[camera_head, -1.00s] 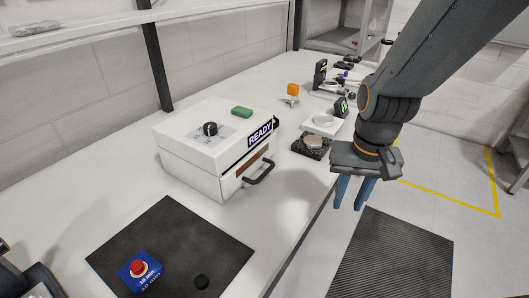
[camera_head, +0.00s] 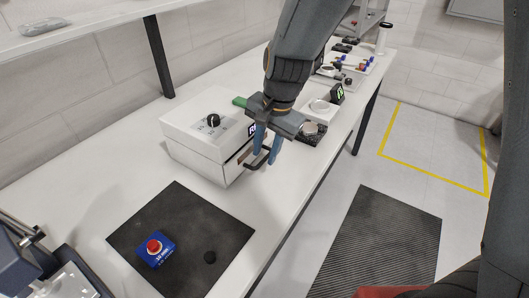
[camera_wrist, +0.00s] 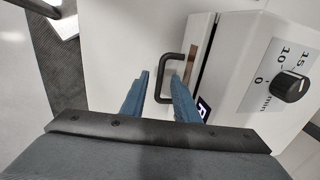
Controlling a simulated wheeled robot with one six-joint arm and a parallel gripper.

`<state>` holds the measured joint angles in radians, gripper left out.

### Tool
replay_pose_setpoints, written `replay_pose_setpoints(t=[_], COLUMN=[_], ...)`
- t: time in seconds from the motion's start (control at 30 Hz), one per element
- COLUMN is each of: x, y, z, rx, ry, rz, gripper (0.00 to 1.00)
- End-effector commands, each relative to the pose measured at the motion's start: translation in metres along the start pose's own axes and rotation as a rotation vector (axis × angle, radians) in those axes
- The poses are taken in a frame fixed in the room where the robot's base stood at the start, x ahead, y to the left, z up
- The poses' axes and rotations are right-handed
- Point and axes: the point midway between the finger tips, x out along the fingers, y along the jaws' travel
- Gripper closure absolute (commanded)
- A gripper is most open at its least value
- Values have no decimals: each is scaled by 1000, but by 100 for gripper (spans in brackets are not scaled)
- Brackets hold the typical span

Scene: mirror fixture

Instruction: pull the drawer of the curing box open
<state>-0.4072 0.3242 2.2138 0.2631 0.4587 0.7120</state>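The white curing box (camera_head: 196,150) stands on the bench with a black dial (camera_head: 213,119) on its top. Its drawer front faces right and carries a black bar handle (camera_wrist: 159,82). My gripper (camera_head: 267,158) is over the handle in the head view, with two blue fingers pointing down and apart. In the wrist view my gripper (camera_wrist: 159,84) has one finger on each side of the handle's near part; I cannot tell whether they touch it. The READY label is mostly hidden behind my gripper.
A black mat (camera_head: 180,240) holds a blue box with a red button (camera_head: 155,247) and a small black disc. A dark pad with a round piece (camera_head: 309,130), a white dish (camera_head: 321,106) and other items stand farther along the bench.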

Motion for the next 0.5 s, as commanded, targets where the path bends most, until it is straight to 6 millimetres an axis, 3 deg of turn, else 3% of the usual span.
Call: replay_pose_setpoints(t=[0.2, 0.5], x=[14, 16], y=[0, 0], z=[0, 0], rx=[0, -1], ry=[0, 1], rz=[1, 0], gripper=[72, 72])
